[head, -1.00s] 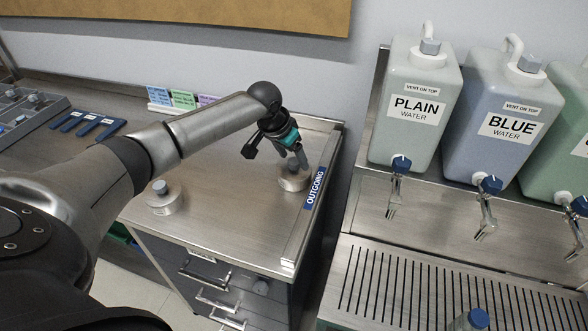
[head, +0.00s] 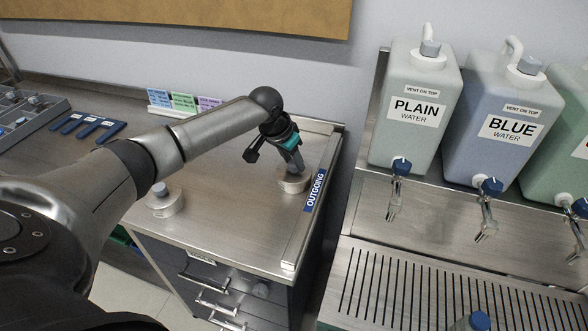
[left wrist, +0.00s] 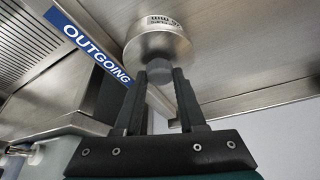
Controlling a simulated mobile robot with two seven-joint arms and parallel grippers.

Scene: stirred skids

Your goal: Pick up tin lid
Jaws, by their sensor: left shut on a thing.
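A round metal tin (head: 290,185) with a knobbed lid stands on the steel cabinet top, beside the blue OUTGOING label. My left gripper (head: 299,168) is above it, pointing down, its fingers at the lid. In the left wrist view the tin (left wrist: 156,42) shows a small printed label, and the grey lid knob (left wrist: 158,72) sits between the fingertips (left wrist: 161,76). The gripper is shut on the knob. I see no clear gap between lid and tin. A second knobbed tin (head: 164,202) stands near the cabinet's left edge. My right gripper is not in view.
The OUTGOING label (head: 315,190) lies along the raised rail at the cabinet's right. PLAIN (head: 415,105) and BLUE (head: 497,125) water containers with taps stand to the right over a slotted drain. Coloured cards (head: 183,101) stand behind. The cabinet top (head: 230,225) is clear between the tins.

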